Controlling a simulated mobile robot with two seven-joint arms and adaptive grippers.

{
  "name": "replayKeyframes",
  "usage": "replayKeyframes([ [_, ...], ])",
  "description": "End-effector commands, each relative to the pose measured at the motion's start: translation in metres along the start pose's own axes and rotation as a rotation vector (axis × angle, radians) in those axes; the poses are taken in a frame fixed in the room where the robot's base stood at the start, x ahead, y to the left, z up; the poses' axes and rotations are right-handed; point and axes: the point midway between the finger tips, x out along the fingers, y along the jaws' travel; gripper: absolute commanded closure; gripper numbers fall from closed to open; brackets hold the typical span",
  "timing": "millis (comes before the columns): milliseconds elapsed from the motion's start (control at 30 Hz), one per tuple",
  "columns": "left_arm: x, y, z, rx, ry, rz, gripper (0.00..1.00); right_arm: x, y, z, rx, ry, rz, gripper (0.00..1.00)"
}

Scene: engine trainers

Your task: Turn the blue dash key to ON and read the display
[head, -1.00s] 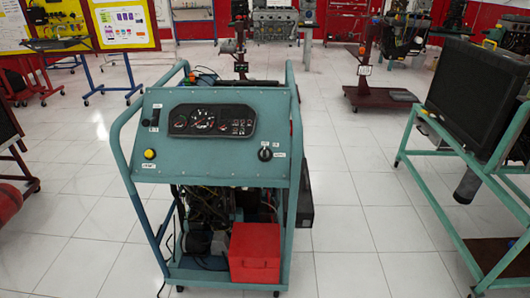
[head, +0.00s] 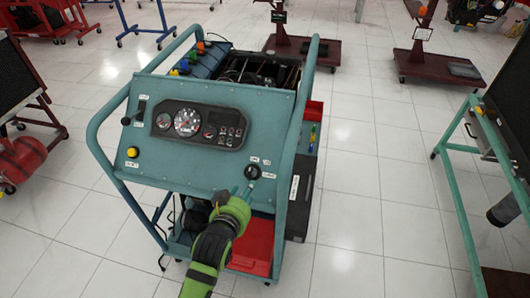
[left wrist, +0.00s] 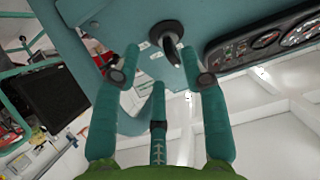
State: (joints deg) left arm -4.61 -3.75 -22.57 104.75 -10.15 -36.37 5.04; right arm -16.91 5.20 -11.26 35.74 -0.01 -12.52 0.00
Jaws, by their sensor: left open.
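The teal engine trainer's sloped dash panel (head: 180,170) is in front of me. Its rotary key (head: 252,172) sits at the panel's lower right between small white labels. The key looks dark rather than blue. In the left wrist view the key (left wrist: 168,38) has a round base and a bent lever. The dark gauge display (head: 200,124) is at the upper middle; its reading is too small to tell. My left gripper (head: 240,192) is open just below the key. In the left wrist view its fingertips (left wrist: 167,66) lie either side of the lever, without clear contact. My right gripper is not in view.
A yellow button (head: 132,152) is at the panel's left, with a dark switch (head: 137,108) above it. The side rails (head: 300,110) rise beside the panel. A red box (head: 252,245) stands below. Open floor (head: 345,225) lies to the right.

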Motion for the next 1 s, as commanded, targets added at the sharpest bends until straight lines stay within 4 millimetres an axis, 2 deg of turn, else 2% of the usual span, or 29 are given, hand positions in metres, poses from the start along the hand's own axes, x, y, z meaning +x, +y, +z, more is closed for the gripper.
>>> replayKeyframes([
  [33,-0.004,0.000,-0.013,-0.001,0.017,-0.001,0.56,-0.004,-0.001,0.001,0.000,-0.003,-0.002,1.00],
  [167,-0.002,0.001,-0.023,-0.002,0.033,-0.002,0.56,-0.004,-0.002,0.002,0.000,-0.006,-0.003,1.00],
  [433,0.032,0.001,-0.024,-0.003,0.033,-0.001,0.56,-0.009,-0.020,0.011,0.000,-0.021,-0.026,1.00],
  [600,0.052,0.001,-0.024,-0.002,0.032,-0.001,0.56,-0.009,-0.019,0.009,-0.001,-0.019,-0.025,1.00],
  [800,0.064,0.001,-0.024,-0.003,0.032,0.000,0.56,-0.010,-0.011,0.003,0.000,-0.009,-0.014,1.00],
  [1000,0.065,0.001,-0.024,-0.003,0.033,0.000,0.56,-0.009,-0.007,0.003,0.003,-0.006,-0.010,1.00],
])
